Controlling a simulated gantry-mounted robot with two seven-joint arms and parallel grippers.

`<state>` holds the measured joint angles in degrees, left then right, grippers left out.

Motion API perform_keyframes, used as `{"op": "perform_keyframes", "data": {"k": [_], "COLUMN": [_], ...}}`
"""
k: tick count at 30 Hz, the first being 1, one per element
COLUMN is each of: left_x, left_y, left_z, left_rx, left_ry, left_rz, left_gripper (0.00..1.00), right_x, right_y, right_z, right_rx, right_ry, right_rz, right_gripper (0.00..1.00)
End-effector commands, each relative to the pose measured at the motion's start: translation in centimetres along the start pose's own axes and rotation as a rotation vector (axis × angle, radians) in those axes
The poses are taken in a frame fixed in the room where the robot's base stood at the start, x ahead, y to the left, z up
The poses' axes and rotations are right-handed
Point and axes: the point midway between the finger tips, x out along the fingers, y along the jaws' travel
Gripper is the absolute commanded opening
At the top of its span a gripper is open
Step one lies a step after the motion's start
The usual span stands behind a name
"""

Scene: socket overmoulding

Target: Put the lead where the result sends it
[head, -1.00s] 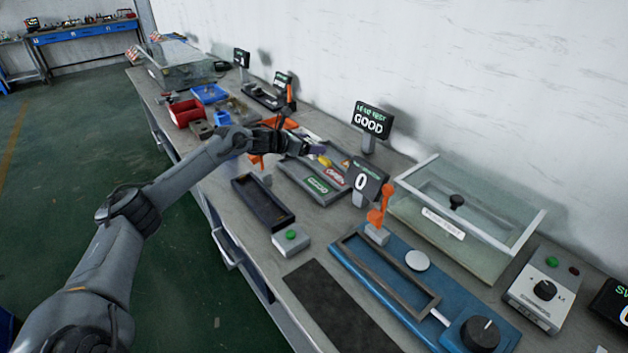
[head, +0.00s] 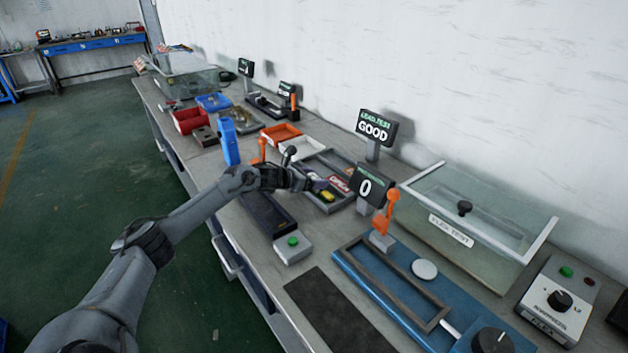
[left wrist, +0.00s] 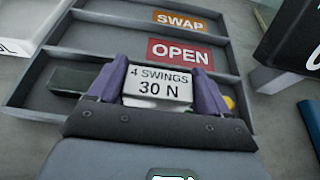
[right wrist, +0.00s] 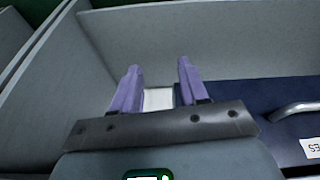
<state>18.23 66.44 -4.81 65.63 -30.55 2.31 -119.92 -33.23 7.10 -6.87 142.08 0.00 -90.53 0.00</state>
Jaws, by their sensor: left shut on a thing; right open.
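My left gripper (head: 316,184) is shut on the lead, low over the label tray (left wrist: 270,75). In the left wrist view a white tag reading "4 SWINGS 30 N" (left wrist: 158,85) shows between the fingers. A dark green-grey end (left wrist: 72,78) sticks out left and a yellow bit (left wrist: 229,102) right. The lead is over the near compartment, in front of the red OPEN label (left wrist: 180,55) and orange SWAP label (left wrist: 180,20). Whether it touches the tray floor I cannot tell. The result display (head: 374,128) reads GOOD. My right gripper (right wrist: 157,85) is open.
A "0" display (head: 368,188) stands close right of the tray. A dark tray (head: 268,214) and green-button box (head: 292,247) lie in front. Grey walls (right wrist: 190,40) surround the right gripper.

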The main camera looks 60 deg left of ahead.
Motion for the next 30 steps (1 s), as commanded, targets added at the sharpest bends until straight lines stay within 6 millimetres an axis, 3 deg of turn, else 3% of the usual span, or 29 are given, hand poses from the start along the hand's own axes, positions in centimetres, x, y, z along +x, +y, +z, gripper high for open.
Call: {"op": "perform_keyframes", "data": {"k": [10, 11, 15, 30], "left_x": [0.12, 0.09, 0.08, -0.79], "left_y": [0.04, 0.04, 0.03, 0.17], "left_z": [-0.25, -0.17, -0.15, 0.08], "left_rx": [0.001, 0.001, 0.001, 0.002], "left_ry": [-0.002, -0.002, -0.001, 0.001], "left_rz": [0.001, 0.001, 0.001, 0.003], "left_gripper": [0.41, 0.81, 1.0, 1.0], "right_x": [0.3, 0.22, 0.18, -0.42], "right_y": [-0.17, -0.18, -0.21, -0.01], "right_z": [0.06, 0.03, 0.02, -0.12], "right_rx": [0.007, 0.007, 0.008, 0.0], "right_ry": [0.001, 0.001, 0.001, 0.0], "right_rz": [-0.005, -0.006, -0.006, -0.001], "right_gripper": [0.44, 0.44, 0.44, 0.44]}}
